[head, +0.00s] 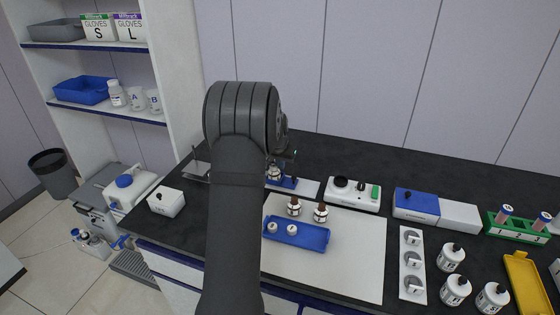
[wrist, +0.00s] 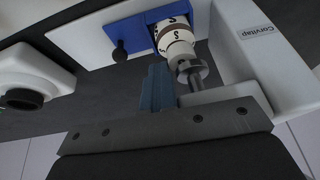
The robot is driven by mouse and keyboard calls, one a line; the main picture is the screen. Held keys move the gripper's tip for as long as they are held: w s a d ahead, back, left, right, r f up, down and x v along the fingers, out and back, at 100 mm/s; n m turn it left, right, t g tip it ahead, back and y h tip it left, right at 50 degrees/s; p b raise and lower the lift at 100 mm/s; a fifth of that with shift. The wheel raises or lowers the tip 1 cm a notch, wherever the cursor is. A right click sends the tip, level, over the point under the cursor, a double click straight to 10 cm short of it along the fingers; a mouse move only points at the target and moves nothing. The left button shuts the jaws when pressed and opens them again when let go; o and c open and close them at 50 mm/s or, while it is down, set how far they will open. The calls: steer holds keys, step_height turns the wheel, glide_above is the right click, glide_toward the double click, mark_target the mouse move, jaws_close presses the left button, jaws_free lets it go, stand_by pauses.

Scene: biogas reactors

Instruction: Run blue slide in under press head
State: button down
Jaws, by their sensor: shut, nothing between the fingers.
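The blue slide (wrist: 148,22) shows in the wrist view on the press's pale base, with a black knob (wrist: 120,52) on its left part. A small white-topped bottle (wrist: 174,38) marked S sits in the slide. The grey metal press head (wrist: 190,70) overlaps the bottle's top in the picture; I cannot tell if the two are in line. My gripper (wrist: 157,78) is shut and empty, its fingers beside the press head and apart from the knob. In the head view, the slide (head: 290,184) partly shows right of my arm, which hides my fingers and much of the press.
The white press body (wrist: 245,45) labelled Corvitap stands close right of my fingers in the wrist view. In the head view, a blue tray (head: 300,236) and two brown-topped bottles (head: 320,213) are on the white mat (head: 350,260). A white device (head: 352,195) stands right of the press.

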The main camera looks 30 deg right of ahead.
steer(key=s+d+r+m+t+y, duration=0.1)
steer(key=s+d+r+t, duration=0.15)
steer(key=s, duration=0.55)
steer(key=s+d+r+t+y, duration=0.1)
steer(key=s+d+r, duration=0.25)
steer(key=s, duration=0.35)
steer(key=x, duration=0.9)
steer(key=shift+d+f, duration=0.1)
steer(key=shift+f, duration=0.4)
steer(key=w, duration=0.1)
steer(key=w+a, duration=0.1)
steer(key=shift+w+a+f, duration=0.3)
steer(key=shift+a+f, duration=0.05)
steer(key=shift+f, duration=0.05)
steer(key=shift+w+a, duration=0.2)
steer(key=shift+w, duration=0.15)
